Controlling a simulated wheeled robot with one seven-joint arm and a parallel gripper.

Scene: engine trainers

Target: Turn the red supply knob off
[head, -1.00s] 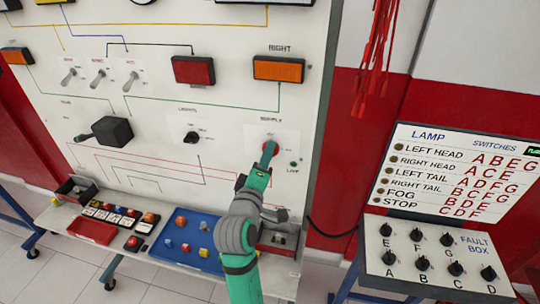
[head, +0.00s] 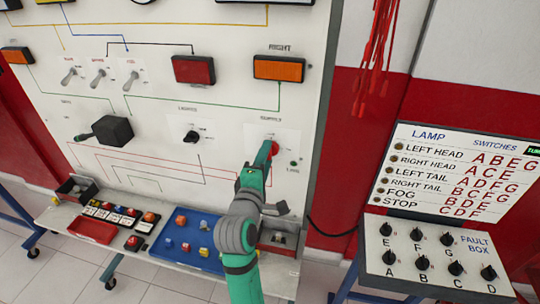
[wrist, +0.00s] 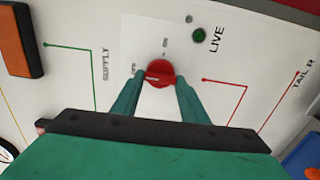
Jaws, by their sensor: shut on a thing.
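The red supply knob (wrist: 160,72) sits on a white plate on the panel, with OFF and ON marks beside it and the word SUPPLY to its left in the wrist view. In the head view the knob (head: 274,147) is partly hidden by my gripper (head: 266,152). In the wrist view my gripper (wrist: 157,80) has one finger on each side of the knob, shut on it. A light bar on the knob lies roughly across, towards the OFF side. The green LIVE lamp (wrist: 199,34) is beside the plate.
A black lights knob (head: 192,137) and a black box (head: 114,131) are further left on the panel. A shelf below holds a blue tray (head: 162,252) and a red tray (head: 84,232). A fault box (head: 405,275) stands at the right.

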